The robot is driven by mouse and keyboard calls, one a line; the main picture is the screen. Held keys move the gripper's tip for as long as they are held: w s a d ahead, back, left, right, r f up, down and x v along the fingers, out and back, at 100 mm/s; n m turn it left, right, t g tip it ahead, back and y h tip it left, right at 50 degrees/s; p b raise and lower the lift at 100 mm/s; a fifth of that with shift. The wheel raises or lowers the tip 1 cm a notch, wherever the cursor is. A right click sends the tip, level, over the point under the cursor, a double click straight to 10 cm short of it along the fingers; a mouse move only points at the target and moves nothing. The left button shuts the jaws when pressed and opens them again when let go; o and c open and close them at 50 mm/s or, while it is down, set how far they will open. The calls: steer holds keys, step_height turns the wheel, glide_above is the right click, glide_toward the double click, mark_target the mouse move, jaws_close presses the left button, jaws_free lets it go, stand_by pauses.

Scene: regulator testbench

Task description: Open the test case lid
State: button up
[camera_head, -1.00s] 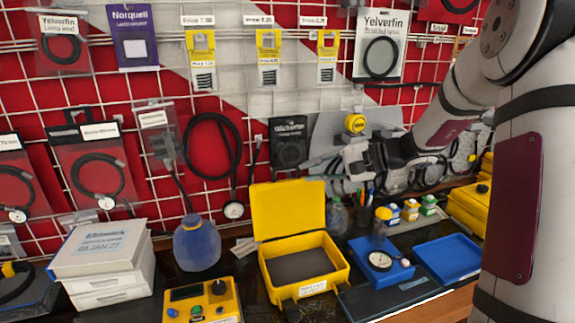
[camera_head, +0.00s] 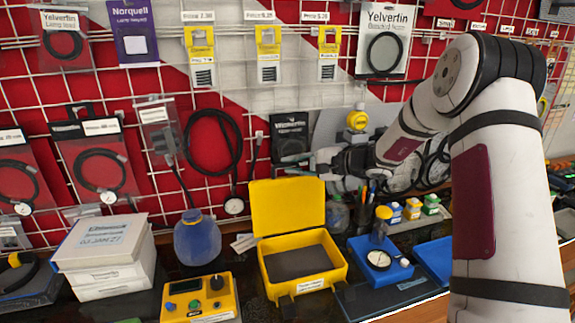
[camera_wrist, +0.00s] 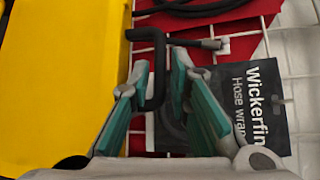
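The yellow test case (camera_head: 290,290) stands on the bench with its lid (camera_head: 287,207) raised, leaning slightly back; the dark inside is exposed. My gripper (camera_head: 288,161) is above the lid's upper right corner, in front of the wall grid. In the wrist view my gripper (camera_wrist: 162,68) has its teal finger pads apart, with nothing clearly held between them. A black hook (camera_wrist: 153,80) shows between the fingers; its depth cannot be told. A yellow surface, apparently the lid (camera_wrist: 60,80), fills the left of that view, beside the fingers.
The wire grid wall with a hanging black packet (camera_head: 289,133) is close behind my gripper. A yellow control box (camera_head: 200,298) and blue bottle (camera_head: 197,240) stand left of the case. A blue tray with a gauge (camera_head: 379,259) stands right of it.

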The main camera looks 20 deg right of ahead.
steer(key=shift+x, duration=1.15)
jaws_close()
steer(key=shift+s, duration=0.1)
